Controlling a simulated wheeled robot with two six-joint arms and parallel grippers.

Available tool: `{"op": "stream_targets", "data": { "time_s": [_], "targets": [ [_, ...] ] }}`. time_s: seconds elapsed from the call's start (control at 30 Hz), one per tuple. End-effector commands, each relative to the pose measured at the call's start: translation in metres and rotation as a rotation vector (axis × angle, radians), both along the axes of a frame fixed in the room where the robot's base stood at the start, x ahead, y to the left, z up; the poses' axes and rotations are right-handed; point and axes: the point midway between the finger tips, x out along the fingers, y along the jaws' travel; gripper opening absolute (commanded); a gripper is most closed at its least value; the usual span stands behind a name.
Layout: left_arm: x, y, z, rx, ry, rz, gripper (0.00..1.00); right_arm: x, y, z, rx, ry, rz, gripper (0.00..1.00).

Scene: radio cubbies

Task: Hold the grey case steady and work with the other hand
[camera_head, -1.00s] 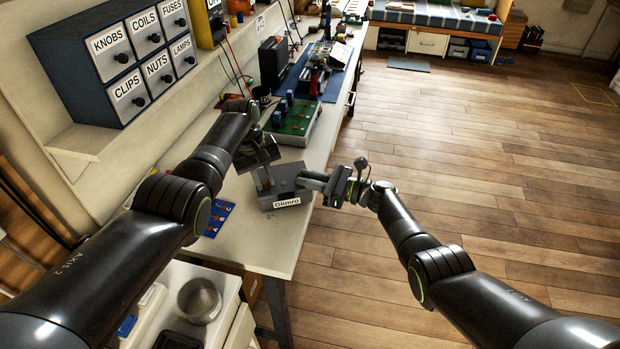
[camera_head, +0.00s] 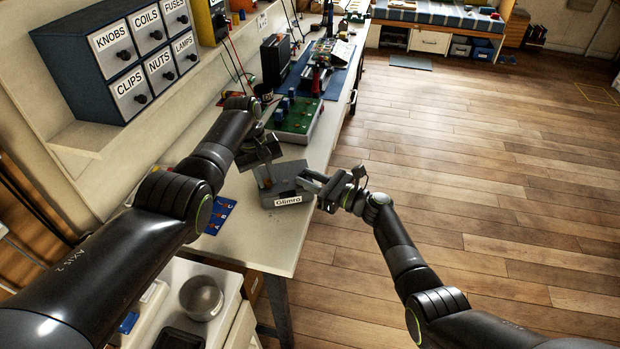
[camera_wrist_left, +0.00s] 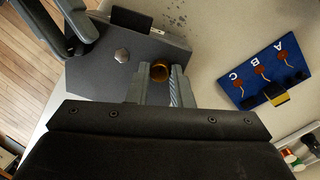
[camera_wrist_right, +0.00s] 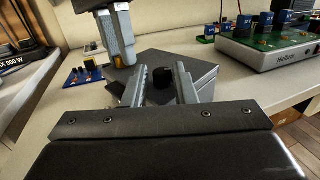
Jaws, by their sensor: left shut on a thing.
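The grey case (camera_head: 290,188), labelled Glimro, sits on the bench near its right edge. My left gripper (camera_head: 266,181) is shut at the case's left part, its fingertips at a small brass piece (camera_wrist_left: 159,71). The exact contact is hidden. My right gripper (camera_head: 312,182) is at the case's right side. In the right wrist view its fingers (camera_wrist_right: 161,85) are open on either side of a black knob (camera_wrist_right: 162,78), with gaps showing on both sides.
A blue card marked A, B, C (camera_wrist_left: 266,68) lies beside the case. A green circuit board unit (camera_head: 296,118) stands just behind it. Labelled drawers (camera_head: 118,55) are on the shelf at left. A round bowl (camera_head: 201,298) is at front left. Open floor lies to the right.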

Motion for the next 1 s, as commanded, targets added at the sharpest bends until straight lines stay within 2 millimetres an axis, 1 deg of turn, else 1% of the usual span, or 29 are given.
{"op": "stream_targets", "data": {
  "time_s": [0.03, 0.1, 0.37, 0.53, 0.67, 1.0],
  "targets": [
    [-0.001, -0.001, -0.003, -0.003, 0.003, -0.001, 0.0, 0.0, 0.0, 0.0, 0.0, 0.0, 0.0, 0.31],
    [-0.001, -0.001, -0.003, -0.002, 0.003, -0.001, 0.0, 0.0, 0.0, 0.0, 0.0, 0.0, -0.001, 0.41],
    [-0.001, -0.001, -0.003, -0.001, 0.003, 0.0, 0.0, 0.001, -0.001, 0.001, 0.0, -0.002, -0.002, 0.41],
    [-0.001, 0.0, -0.003, -0.001, 0.003, 0.0, 0.0, -0.003, -0.008, 0.0, -0.001, -0.003, -0.003, 0.41],
    [-0.001, 0.0, -0.003, -0.001, 0.003, 0.0, 0.0, -0.013, -0.021, 0.0, -0.002, -0.004, -0.004, 0.41],
    [-0.001, 0.0, -0.003, -0.001, 0.003, 0.0, 0.0, -0.052, -0.074, -0.001, -0.004, -0.003, -0.003, 0.41]
  ]
}}
